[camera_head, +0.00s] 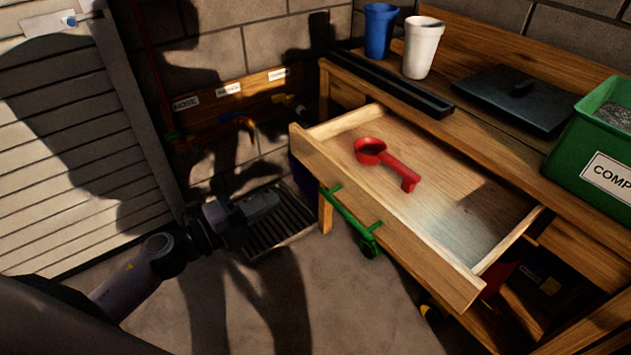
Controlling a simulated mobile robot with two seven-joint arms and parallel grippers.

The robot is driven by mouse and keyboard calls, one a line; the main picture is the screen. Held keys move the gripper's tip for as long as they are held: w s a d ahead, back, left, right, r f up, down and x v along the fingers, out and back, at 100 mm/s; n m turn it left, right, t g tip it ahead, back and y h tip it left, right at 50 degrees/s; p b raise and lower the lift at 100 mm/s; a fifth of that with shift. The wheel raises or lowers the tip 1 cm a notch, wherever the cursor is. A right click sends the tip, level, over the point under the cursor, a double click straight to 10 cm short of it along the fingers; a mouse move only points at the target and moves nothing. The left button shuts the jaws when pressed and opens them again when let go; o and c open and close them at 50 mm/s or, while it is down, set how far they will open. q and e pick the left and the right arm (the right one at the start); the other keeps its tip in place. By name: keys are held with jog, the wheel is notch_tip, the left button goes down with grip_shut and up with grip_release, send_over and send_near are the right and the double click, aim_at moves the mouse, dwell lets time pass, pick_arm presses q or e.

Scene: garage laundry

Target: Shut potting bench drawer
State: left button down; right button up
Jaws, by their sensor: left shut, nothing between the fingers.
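The potting bench drawer (400,222) is pulled well out of the wooden bench (475,125). A red scoop (388,163) lies inside it. The drawer front has a green handle (352,222) with a dark round end. My left gripper (268,208) is to the left of the drawer front, apart from the handle, over the floor near a dark grate. It is shut and empty, in partial shadow. My right gripper is not in view.
Blue and white cups (421,47), a black tray (392,83), a dark flat lid (520,97) and a green compost bin (598,140) stand on the bench. A floor grate (283,222) lies by the wall. A white shutter (60,150) is at left. Concrete floor in front is mostly clear.

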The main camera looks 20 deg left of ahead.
aim_at(328, 174)
pick_arm(q)
jog(key=x, duration=1)
jog(key=shift+w+d, duration=0.1)
jog(key=shift+w, duration=0.05)
jog(key=shift+w+d, duration=0.3)
jog(key=shift+w, duration=0.15)
